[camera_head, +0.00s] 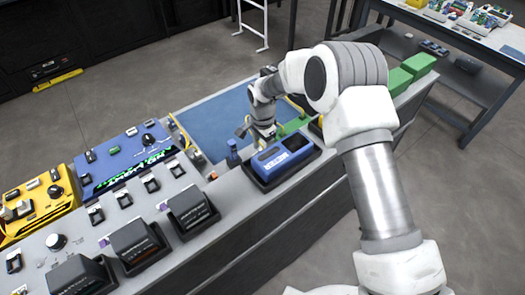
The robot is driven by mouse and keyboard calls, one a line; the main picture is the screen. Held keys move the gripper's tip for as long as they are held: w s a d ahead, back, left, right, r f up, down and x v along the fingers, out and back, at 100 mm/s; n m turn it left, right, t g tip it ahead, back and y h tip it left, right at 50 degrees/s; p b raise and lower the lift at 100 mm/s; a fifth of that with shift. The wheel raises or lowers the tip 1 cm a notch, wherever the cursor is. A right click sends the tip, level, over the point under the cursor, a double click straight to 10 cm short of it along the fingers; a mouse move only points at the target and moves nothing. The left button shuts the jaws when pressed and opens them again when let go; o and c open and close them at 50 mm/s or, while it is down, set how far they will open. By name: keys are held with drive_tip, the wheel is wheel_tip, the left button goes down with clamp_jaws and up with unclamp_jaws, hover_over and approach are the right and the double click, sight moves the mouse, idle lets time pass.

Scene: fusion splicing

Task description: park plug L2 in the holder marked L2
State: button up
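My gripper (262,141) hangs from my arm over the workbench, beside the blue mat and just behind a blue device (285,157) in a black tray. Its fingertips are small and partly hidden, so I cannot tell whether they are open, shut or holding anything. I cannot pick out plug L2 or read any L2 mark on a holder in this view. A small dark blue upright piece (232,152) stands to the left of the gripper.
A blue mat (215,117) covers the bench behind the gripper. Black boxes (190,208), a blue panel (128,160) and a yellow panel (40,203) stand to the left. Green blocks (418,65) are at the right, near a second table (492,40).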

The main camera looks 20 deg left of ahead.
wheel_tip(320, 180, up, 16)
idle(0.3)
drive_tip(key=s+d+r+n+t, duration=0.3)
drive_tip(key=d+r, duration=1.4)
drive_tip(key=d, duration=0.5)
drive_tip(key=s+d+r+n+t, duration=0.1)
drive_tip(key=s+d+n+t, duration=0.1)
drive_tip(key=s+d, duration=1.4)
drive_tip(key=shift+s+d+r+t, duration=0.2)
drive_tip(key=shift+s+d+t, duration=0.15)
drive_tip(key=shift+s, duration=0.75)
